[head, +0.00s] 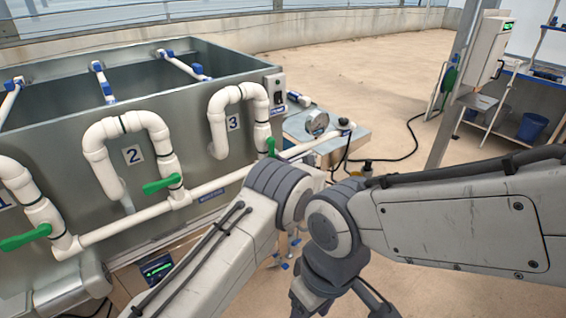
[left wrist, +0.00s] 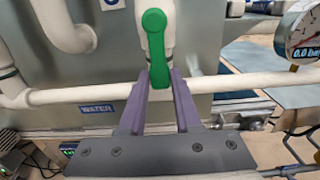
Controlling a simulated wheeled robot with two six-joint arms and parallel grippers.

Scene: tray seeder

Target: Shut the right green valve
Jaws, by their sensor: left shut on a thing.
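The right green valve handle (left wrist: 155,42) hangs upright in the left wrist view, its long side in line with the white vertical pipe behind it. The fingers of my left gripper (left wrist: 160,80) are on either side of its lower end and shut on it. In the head view only a small green part of this valve (head: 270,146) shows below the pipe loop marked 3; my arm covers the area beside it. My left gripper's fingers are hidden there. My right gripper is not seen.
The middle green valve (head: 162,185) and left green valve (head: 25,239) have handles across their vertical pipes. A white horizontal pipe (left wrist: 240,84) runs behind the gripper. A pressure gauge (left wrist: 303,35) reading 0.0 bar is at right. A metal tank (head: 215,60) stands behind.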

